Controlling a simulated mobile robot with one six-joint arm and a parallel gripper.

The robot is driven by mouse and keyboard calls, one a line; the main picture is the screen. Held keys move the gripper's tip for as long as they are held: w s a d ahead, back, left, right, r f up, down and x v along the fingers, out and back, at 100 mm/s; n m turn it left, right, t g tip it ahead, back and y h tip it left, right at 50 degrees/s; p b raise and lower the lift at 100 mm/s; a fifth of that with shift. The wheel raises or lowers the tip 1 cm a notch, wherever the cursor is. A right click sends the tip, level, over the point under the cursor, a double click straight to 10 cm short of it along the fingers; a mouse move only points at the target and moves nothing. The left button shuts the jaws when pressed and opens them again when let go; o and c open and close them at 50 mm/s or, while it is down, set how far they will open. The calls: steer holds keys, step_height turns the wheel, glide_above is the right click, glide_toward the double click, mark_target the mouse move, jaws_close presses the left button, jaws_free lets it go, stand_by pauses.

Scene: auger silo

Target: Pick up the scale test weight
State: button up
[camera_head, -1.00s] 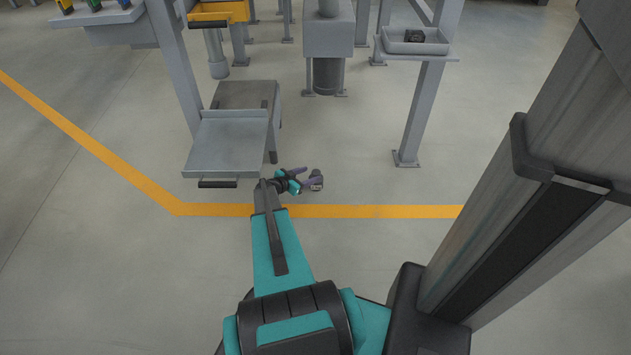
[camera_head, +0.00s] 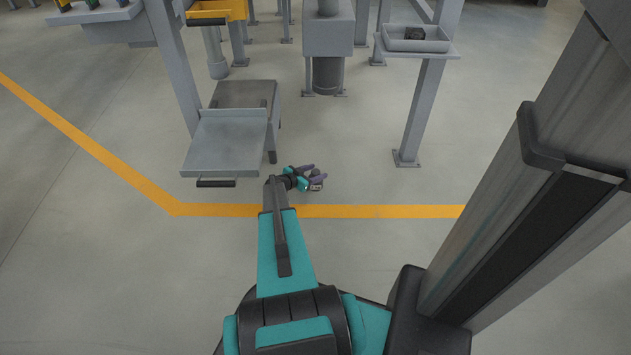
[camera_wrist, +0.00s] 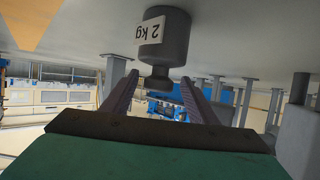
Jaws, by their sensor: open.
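The scale test weight (camera_wrist: 165,38) is a dark grey cylinder with a narrower neck and knob and a white "2 kg" label. It appears upside down in the wrist view, where the floor is at the top. In the head view the weight (camera_head: 316,186) is small, on the floor by the yellow line and partly hidden by my gripper (camera_head: 312,176). In the wrist view my gripper (camera_wrist: 159,82) is open, its two purple-grey fingers either side of the weight's knob end. I see a gap on both sides. The wide body lies beyond the fingertips.
A grey cart-like stand (camera_head: 226,145) with a black handle is left of my gripper. A post-mounted shelf (camera_head: 440,50) holds a tray with a dark object at the right. A yellow floor line (camera_head: 390,211) crosses nearby. Floor right of the weight is clear.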

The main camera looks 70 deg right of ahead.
stand_by(0.4)
jaws_close()
steer(key=shift+w+d+r, duration=0.1)
steer(key=shift+r, duration=0.15)
